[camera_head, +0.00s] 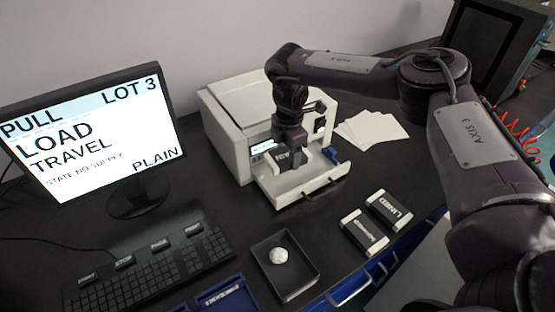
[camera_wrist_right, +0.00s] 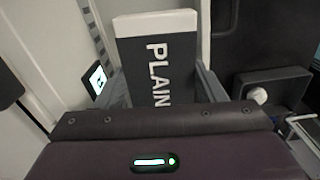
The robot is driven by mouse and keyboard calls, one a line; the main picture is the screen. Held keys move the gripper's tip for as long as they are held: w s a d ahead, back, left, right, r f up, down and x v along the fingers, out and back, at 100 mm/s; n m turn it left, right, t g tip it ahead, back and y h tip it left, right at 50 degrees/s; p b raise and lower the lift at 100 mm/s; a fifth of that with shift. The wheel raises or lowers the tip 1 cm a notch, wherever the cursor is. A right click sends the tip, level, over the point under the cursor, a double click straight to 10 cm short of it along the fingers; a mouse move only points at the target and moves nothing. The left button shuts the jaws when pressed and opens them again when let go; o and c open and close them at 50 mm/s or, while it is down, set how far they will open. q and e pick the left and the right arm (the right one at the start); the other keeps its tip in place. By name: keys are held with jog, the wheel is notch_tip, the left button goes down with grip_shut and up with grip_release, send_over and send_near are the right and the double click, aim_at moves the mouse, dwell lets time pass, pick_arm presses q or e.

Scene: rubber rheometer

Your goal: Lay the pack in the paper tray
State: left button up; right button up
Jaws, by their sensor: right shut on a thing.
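A pack marked PLAIN (camera_wrist_right: 157,58), dark with a white end, is between the fingers of my right gripper (camera_wrist_right: 165,90) in the wrist view. In the head view my right gripper (camera_head: 291,155) points down over the paper tray (camera_head: 318,183), which is pulled out from the front of the white printer (camera_head: 228,125). The pack (camera_head: 288,158) is partly hidden by the gripper there, and I cannot tell whether it touches the tray floor. My left gripper is not in view.
A pack marked LINED (camera_head: 390,209) and another pack (camera_head: 365,232) lie right of a black bin (camera_head: 301,287) holding a white lump (camera_head: 278,256). Loose sheets (camera_head: 372,127) lie behind. A monitor (camera_head: 90,140) reading LOAD and PLAIN and a keyboard (camera_head: 150,268) stand left.

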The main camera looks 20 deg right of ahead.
aim_at(289, 179)
jog(key=shift+w+d+f+n, duration=0.1)
jog(key=shift+w+d+n, duration=0.15)
jog(key=shift+n, duration=0.05)
jog(key=shift+d, duration=0.25)
jog(key=shift+f+b, duration=0.8)
notch_tip(289, 179, down, 7)
jog(key=b, duration=0.6)
jog(key=shift+r, duration=0.1)
jog(key=o, duration=1.1)
jog(key=shift+c, duration=0.2)
jog(key=shift+o, duration=0.4)
jog(key=shift+r, duration=0.1)
